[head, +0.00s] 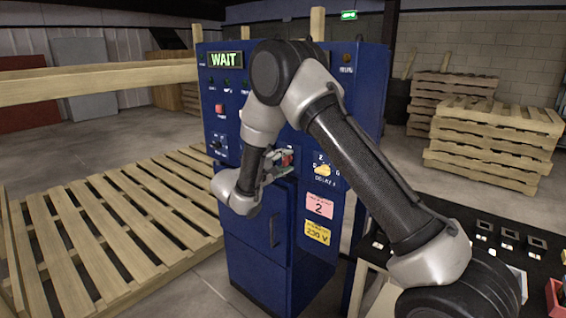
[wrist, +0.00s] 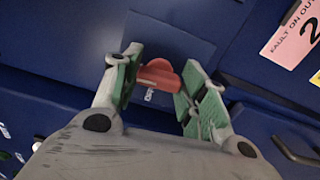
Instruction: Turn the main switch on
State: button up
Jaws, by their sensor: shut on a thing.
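The main switch is a red rotary handle (wrist: 158,76) on the front of a blue control cabinet (head: 262,245). In the wrist view my gripper (wrist: 155,85) has its green-padded fingers on either side of the handle and is shut on it. The handle lies across the picture between the pads, with a small white marking below it. The lit display (head: 226,59) reads WAIT. My arm hides part of the panel, and the switch's position marks cannot be read.
A red button (head: 220,108) is at upper left. Wooden slats (head: 110,220) lie left of the cabinet; stacked pallets (head: 495,135) stand at right.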

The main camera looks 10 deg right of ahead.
jog(key=shift+m, duration=0.5)
jog(key=shift+f, duration=0.1)
jog(key=o, duration=1)
jog(key=v, duration=1.2)
